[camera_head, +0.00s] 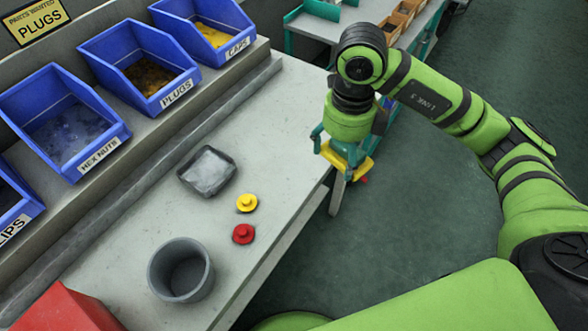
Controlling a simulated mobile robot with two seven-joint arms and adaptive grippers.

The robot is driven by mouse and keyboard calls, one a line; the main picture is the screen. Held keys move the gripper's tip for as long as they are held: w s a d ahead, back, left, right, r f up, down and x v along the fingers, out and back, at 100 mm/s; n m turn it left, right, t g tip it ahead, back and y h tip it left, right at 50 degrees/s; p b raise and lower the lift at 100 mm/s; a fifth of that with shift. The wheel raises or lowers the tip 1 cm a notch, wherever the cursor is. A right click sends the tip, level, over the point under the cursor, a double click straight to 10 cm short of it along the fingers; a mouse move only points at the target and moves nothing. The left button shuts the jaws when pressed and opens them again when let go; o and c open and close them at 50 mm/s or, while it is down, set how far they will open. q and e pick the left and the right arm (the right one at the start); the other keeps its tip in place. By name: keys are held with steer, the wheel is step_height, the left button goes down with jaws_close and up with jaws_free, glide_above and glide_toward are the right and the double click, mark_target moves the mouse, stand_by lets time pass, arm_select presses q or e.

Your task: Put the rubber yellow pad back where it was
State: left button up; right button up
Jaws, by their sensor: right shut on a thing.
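My right gripper (345,163) is at the upper middle, just off the table's right edge and over the floor, pointing down. It is shut on a flat yellow piece, the yellow pad (364,171), which is partly hidden by the teal fingers. A small red bit shows beside it. A small round yellow piece with a raised knob (247,202) lies on the table (283,130), with a similar red piece (243,234) just below it. My left gripper is not in view.
A shallow grey tray (207,171) and a round grey cup (181,270) stand on the table. Blue bins, including one labelled PLUGS (140,68), line the left side. A red box (65,308) is at bottom left. A second bench stands at top.

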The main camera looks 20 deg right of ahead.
steer(key=shift+w+r+m, duration=0.1)
steer(key=shift+r+m, duration=0.05)
steer(key=shift+m, duration=0.65)
steer(key=p, duration=0.3)
glide_above(289, 169)
step_height(289, 169, down, 7)
steer(key=shift+r, duration=0.15)
step_height(289, 169, down, 4)
steer(key=shift+r+p, duration=0.1)
steer(key=shift+p, duration=0.25)
steer(key=shift+f, duration=0.2)
steer(key=shift+f+b, duration=0.2)
steer(key=shift+b, duration=0.1)
steer(key=o, duration=1.1)
steer(key=shift+c, duration=0.2)
steer(key=shift+r, duration=0.1)
